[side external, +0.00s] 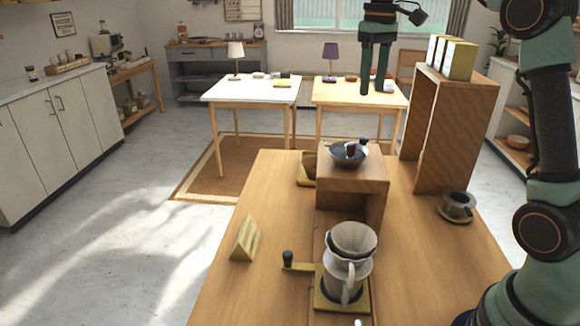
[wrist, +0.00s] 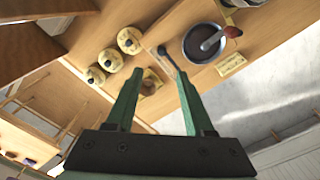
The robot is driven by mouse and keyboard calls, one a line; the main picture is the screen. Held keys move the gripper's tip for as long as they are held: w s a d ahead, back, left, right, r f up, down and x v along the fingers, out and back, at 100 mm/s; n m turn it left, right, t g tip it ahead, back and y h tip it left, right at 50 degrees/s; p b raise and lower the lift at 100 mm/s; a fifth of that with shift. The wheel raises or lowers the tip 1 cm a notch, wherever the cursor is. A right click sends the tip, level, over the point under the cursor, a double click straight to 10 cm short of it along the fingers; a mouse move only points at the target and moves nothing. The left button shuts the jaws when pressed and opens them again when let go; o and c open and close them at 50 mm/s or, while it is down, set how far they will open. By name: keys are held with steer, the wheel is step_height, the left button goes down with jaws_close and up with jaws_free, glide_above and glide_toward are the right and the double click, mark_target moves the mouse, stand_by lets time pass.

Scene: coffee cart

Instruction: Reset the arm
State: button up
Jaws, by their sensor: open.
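My gripper (side external: 375,92) hangs at the top of the side view, high above the cart's far end. Its two green fingers point down with a gap between them, and nothing shows between them. In the wrist view, my gripper (wrist: 156,80) also stands open and empty, with the fingers well apart. The wooden cart top (side external: 285,190) lies below it.
A white dripper (side external: 349,262) with a paper filter stands at the cart's front. A grey cup (side external: 458,203) is at the right, below a tall wooden shelf (side external: 430,140) topped with several boxes. A wooden wedge (side external: 246,238) stands left; the cart's left side is mostly clear.

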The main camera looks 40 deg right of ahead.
steer(key=s+a+f+t, duration=0.2)
steer(key=s+a+f, duration=0.2)
steer(key=s+a, duration=0.2)
steer(key=s+a+f+t, duration=0.3)
steer(key=s+a+f, duration=0.2)
steer(key=s, duration=0.3)
steer(key=shift+s+a+t, duration=0.3)
steer(key=shift+s+a, duration=0.05)
steer(key=shift+a, duration=0.55)
